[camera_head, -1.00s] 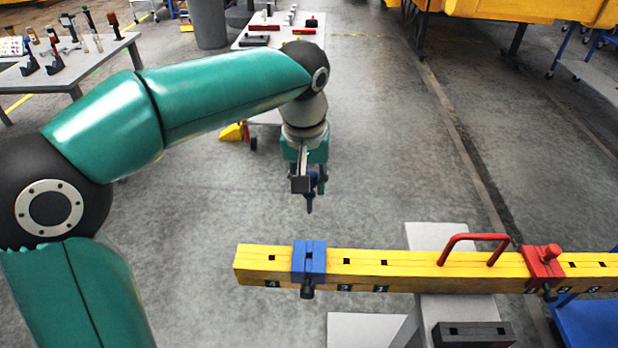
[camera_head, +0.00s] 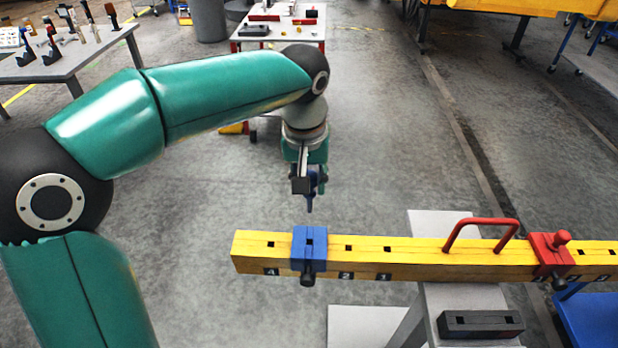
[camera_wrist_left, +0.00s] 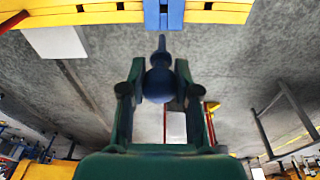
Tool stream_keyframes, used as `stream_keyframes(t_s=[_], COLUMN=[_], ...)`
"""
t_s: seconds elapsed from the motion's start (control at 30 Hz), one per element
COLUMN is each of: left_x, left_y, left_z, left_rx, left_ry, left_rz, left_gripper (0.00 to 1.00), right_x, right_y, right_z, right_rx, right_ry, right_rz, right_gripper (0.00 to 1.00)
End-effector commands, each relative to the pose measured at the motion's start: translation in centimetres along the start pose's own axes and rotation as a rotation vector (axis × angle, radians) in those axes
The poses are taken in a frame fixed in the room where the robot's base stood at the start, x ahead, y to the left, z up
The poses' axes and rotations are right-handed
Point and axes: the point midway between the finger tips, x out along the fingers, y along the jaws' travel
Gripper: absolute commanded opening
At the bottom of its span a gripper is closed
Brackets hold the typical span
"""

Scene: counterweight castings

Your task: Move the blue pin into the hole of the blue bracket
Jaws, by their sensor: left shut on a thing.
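The blue bracket (camera_head: 309,256) sits around the yellow beam (camera_head: 420,260) near its left end, with a dark square hole in its top and a black knob on its front. My left gripper (camera_head: 309,184) hangs just beyond the beam, shut on the blue pin (camera_head: 310,203). The pin points down in the head view, above and behind the bracket, apart from it. In the left wrist view the pin (camera_wrist_left: 160,75) sits between the fingers (camera_wrist_left: 158,88), its narrow tip toward the bracket (camera_wrist_left: 164,14). My right gripper is not in view.
A red clamp (camera_head: 551,252) and a red handle (camera_head: 482,235) are on the beam to the right. A dark block (camera_head: 480,323) lies in front of the beam. Tables with tools stand at the back left (camera_head: 60,65) and back centre (camera_head: 280,35).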

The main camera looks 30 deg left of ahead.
Motion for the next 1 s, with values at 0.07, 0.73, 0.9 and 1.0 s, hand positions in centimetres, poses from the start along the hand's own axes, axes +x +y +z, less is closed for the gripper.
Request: stream_keyframes(t_s=[0.07,0.73,0.9,1.0], left_x=[0.6,4.0,4.8,5.3], left_y=[0.0,-0.1,-0.2,-0.2], left_z=[0.1,0.5,0.7,0.7], left_rx=[0.000,0.000,0.000,0.000], left_ry=[0.000,0.000,0.000,0.000], left_rz=[0.000,0.000,0.000,0.000], left_gripper=[0.00,0.00,0.00,0.00], right_x=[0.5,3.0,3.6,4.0], right_y=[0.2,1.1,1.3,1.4], right_z=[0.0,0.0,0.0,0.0], right_rx=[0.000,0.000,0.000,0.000], right_ry=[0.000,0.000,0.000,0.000], right_rz=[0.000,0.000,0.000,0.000], right_gripper=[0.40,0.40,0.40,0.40])
